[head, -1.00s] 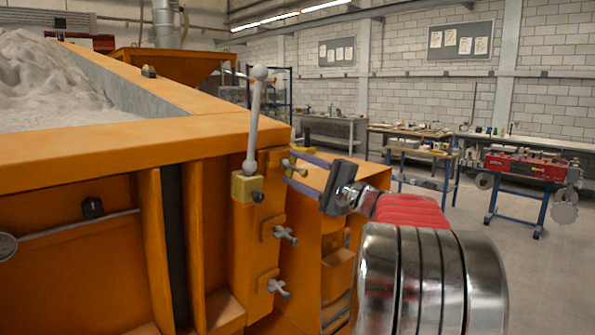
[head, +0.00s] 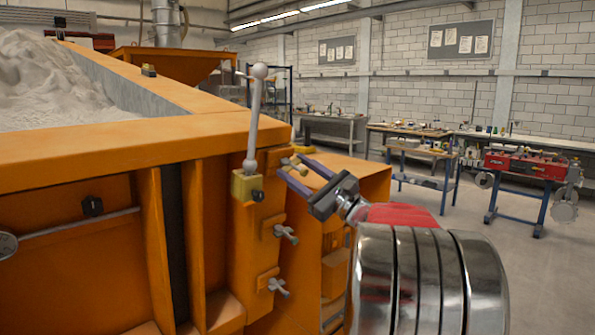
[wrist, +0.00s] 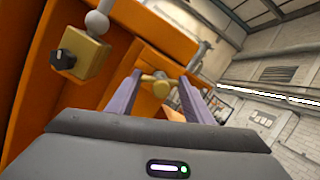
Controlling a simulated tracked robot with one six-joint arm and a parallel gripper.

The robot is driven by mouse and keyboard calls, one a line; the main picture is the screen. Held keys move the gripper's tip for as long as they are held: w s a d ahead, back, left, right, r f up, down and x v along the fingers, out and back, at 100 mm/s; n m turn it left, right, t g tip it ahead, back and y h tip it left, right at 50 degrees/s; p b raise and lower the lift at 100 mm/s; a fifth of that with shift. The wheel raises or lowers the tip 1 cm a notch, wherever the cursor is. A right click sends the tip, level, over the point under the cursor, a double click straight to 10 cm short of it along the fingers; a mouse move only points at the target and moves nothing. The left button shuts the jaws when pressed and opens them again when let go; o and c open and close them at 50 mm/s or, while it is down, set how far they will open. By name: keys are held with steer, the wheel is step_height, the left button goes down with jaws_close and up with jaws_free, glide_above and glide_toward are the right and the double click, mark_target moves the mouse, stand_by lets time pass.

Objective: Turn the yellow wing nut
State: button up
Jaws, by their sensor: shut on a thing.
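The yellow wing nut (head: 293,165) sits at the top of the orange post at the sandbed's corner. It looks dull yellow-tan. In the wrist view the wing nut (wrist: 157,84) shows between the tips of my two purple fingers. My gripper (head: 290,164) reaches it from the right and is shut on it, one finger on each side. The gripper is rolled, with its dark palm slanting in the head view. The fingers partly hide the nut in the head view.
A grey lever with a ball knob (head: 257,120) rises from a yellow block (head: 246,187) just left of the nut. Two grey wing nuts, an upper one (head: 286,233) and a lower one (head: 279,287), sit below on the post. Open floor lies to the right.

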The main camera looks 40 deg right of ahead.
steer(key=shift+f+m+h, duration=0.15)
steer(key=shift+f+m, duration=0.05)
steer(key=shift+m, duration=0.6)
steer(key=shift+f+m+h, duration=0.15)
steer(key=shift+m, duration=0.65)
steer(key=o, duration=0.7)
steer(key=shift+c, duration=0.2)
steer(key=o, duration=0.4)
steer(key=shift+r, duration=0.2)
steer(key=a+v, duration=0.1)
steer(key=v, duration=1.2)
steer(key=shift+s+d+f, duration=0.3)
steer(key=shift+s+d, duration=0.05)
steer(key=shift+d, duration=0.15)
